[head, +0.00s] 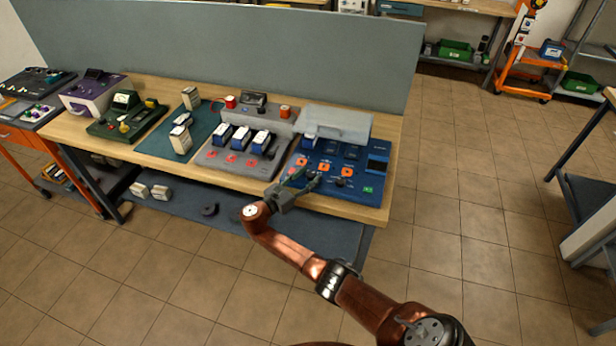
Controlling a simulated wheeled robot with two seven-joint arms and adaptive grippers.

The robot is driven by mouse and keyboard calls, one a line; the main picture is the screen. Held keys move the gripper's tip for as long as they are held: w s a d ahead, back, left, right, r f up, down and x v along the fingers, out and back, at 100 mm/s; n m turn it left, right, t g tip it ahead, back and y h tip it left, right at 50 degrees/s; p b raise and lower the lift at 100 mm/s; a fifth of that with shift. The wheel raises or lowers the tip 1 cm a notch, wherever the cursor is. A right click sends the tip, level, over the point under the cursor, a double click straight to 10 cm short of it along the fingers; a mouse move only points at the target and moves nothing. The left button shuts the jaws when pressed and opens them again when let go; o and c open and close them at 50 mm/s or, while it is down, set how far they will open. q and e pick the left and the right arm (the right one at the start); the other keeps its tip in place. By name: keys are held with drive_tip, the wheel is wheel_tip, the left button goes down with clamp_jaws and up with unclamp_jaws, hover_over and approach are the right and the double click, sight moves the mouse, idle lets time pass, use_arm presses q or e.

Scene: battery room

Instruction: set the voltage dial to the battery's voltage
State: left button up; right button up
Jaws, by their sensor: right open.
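A blue charger panel (336,200) sits at the right end of the bench. I cannot tell which control is the voltage dial, and no voltage marking is readable. A blue-and-white battery (309,142) sits at the panel's back left, under a raised grey lid (336,121). My right gripper (306,180) is open and empty over the panel's front left edge. It partly hides the panel there; contact cannot be told. My left gripper is not in view.
Left of the panel, a grey unit (232,161) holds several blue-and-white batteries. Farther left are a teal mat (155,148) with pale blocks, a green meter (128,118) and a purple case (94,92). A grey partition (300,48) stands behind the bench.

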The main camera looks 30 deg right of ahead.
drive_tip(key=shift+a, duration=0.2)
drive_tip(key=v, duration=1.1)
drive_tip(key=shift+a, duration=0.35)
drive_tip(key=shift+s, duration=0.15)
